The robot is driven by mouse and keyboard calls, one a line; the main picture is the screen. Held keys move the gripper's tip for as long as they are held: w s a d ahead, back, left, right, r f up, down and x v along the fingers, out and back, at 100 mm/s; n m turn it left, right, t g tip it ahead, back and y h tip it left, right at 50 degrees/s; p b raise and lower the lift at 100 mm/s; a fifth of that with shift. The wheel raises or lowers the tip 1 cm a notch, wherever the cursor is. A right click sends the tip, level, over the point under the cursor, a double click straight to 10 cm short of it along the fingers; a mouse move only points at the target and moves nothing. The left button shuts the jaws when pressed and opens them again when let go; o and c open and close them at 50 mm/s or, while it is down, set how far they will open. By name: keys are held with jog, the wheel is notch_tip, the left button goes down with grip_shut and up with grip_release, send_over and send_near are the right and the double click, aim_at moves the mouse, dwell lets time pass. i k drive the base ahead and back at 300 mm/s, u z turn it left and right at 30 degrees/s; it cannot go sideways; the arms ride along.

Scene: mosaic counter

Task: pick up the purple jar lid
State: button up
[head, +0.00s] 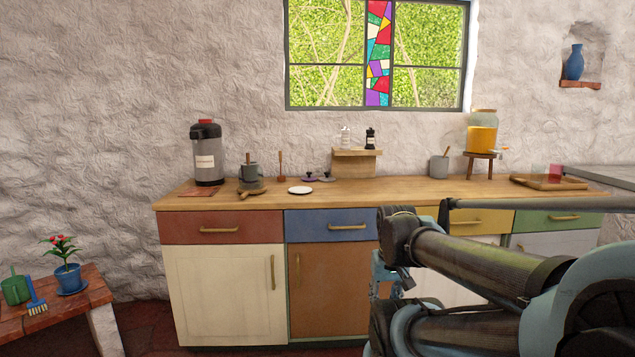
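A small purple disc with a dark knob, which looks like the purple jar lid (308,179), lies on the wooden counter (420,192) toward the back. A similar grey lid (327,179) lies right beside it on the right. I cannot tell whether the two touch. My arm's links fill the lower right of the head view, in front of the counter. I cannot make out my gripper or its fingers.
A white plate (300,190) lies just in front of the lids. A wooden stand (354,163) with two small bottles is to their right. The counter between stand and grey mug (438,168) is clear.

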aim_at(307, 179)
jog(key=i, duration=0.85)
jog(key=u, duration=0.05)
